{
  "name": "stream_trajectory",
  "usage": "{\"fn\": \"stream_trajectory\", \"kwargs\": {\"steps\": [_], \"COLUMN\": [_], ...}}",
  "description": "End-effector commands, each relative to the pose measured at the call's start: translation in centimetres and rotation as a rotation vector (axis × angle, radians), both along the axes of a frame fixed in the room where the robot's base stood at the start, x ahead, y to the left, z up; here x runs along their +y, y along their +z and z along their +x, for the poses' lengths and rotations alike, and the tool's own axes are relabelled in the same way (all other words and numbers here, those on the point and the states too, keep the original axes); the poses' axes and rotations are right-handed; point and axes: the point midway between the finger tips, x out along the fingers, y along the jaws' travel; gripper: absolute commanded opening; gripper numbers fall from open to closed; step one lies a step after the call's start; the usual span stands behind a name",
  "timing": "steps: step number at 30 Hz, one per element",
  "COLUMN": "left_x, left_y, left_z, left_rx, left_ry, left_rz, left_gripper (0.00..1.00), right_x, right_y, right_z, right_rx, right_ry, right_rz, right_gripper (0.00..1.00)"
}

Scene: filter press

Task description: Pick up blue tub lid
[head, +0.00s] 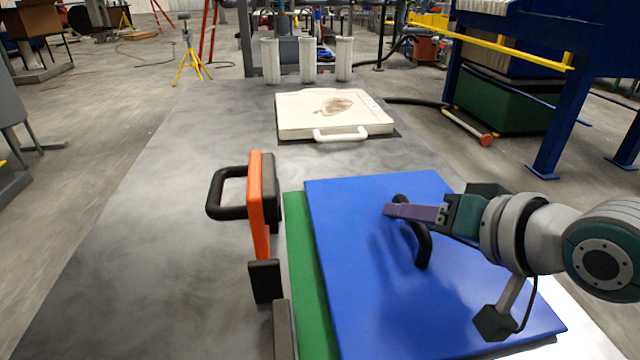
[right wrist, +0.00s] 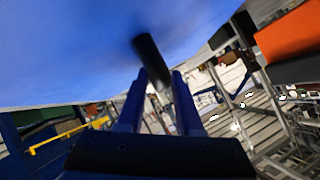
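The blue tub lid (head: 366,280) is a large flat blue panel on the right side of the grey table. It has a black arched handle (head: 422,250), which also shows in the right wrist view (right wrist: 147,50). My right gripper (head: 394,210) comes in from the right, above the lid. The lower part of the handle is partly hidden by the fingers. I cannot tell whether the lid touches what is under it. My left gripper is not in view.
A green panel (head: 298,230) shows along the lid's left edge. An orange and black plate with a handle (head: 257,195) stands upright to its left. A cream plate (head: 330,113) lies farther back, before white cylinders (head: 307,60). The grey table's left half (head: 140,230) is clear.

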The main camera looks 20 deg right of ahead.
Motion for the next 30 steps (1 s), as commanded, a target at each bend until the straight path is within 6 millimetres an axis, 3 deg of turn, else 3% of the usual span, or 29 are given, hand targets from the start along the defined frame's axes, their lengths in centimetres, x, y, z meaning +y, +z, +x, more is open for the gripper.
{"fn": "stream_trajectory", "kwargs": {"steps": [3,12,30], "left_x": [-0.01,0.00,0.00], "left_y": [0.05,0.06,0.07], "left_z": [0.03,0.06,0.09], "left_rx": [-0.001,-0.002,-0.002], "left_ry": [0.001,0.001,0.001], "left_rz": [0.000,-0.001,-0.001], "left_gripper": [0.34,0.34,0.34], "right_x": [0.01,0.00,-0.02], "right_y": [0.04,0.04,0.02], "right_z": [-0.03,-0.04,-0.06], "right_rx": [0.000,0.000,0.001], "right_ry": [0.000,0.000,-0.001], "right_rz": [0.000,0.000,0.000], "right_gripper": [0.35,0.01,0.00]}}
